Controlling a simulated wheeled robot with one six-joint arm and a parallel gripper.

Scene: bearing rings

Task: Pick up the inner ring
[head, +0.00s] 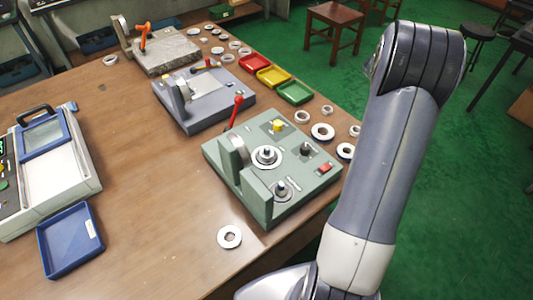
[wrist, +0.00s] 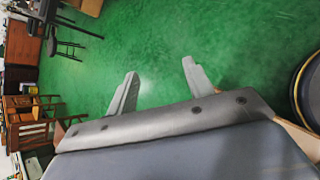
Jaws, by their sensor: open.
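Several metal rings lie on the wooden table in the head view. A flat ring (head: 229,236) lies alone in front of the green fixture (head: 228,163). More rings, among them a wide one (head: 322,132) and a smaller one (head: 301,117), lie at the table's right edge. I cannot tell which is the inner ring. Another ring (head: 266,156) sits around a post on the green fixture. My gripper (wrist: 160,68) is open and empty in the wrist view, over green floor. The head view shows my arm at the right, but not the gripper fingers.
A blue-grey fixture (head: 218,102) and a stone-topped fixture (head: 172,58) stand farther back. Red (head: 254,62), yellow (head: 273,76) and green (head: 295,92) trays line the right edge. A blue tray (head: 50,258) lies at left. The table's front middle is mostly clear.

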